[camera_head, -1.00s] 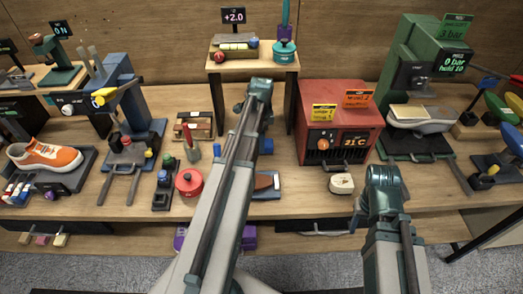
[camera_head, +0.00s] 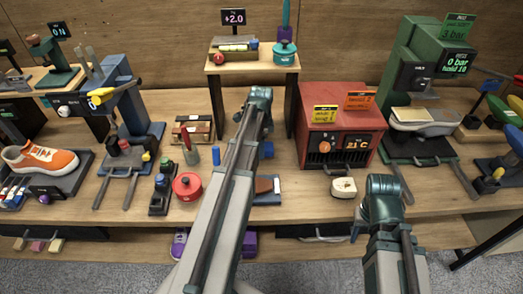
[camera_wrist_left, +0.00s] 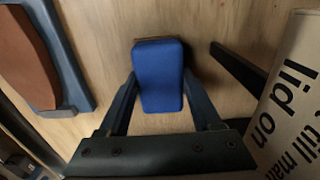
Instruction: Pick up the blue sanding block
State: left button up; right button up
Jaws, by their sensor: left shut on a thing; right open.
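The blue sanding block (camera_wrist_left: 158,75) lies in the middle of the left wrist view, over the wooden bench. My left gripper (camera_wrist_left: 158,88) has one finger at each side of it and is shut on it. In the head view, a bit of blue (camera_head: 267,150) shows just right of my left forearm, which hides most of that spot. I cannot tell whether the block touches the bench. My right arm is at the lower right; only a blue bit of its gripper (camera_head: 357,223) shows beside the arm. The rest is hidden, and it is open.
A brown block on a blue tray (camera_head: 267,189) lies close by, at left in the wrist view (camera_wrist_left: 28,55). A printed box (camera_wrist_left: 291,95) stands at right there. A red pot (camera_head: 187,185), red heater (camera_head: 337,125), green press (camera_head: 415,65) and sneaker (camera_head: 40,158) surround the area.

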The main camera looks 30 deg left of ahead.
pick_arm(q)
jog(key=shift+r, duration=0.15)
notch_tip(320, 180, up, 10)
jog(key=p, duration=1)
jog(key=o, duration=0.9)
jog(key=c, duration=0.7)
jog(key=shift+o, duration=0.2)
jog(key=shift+d, duration=0.1)
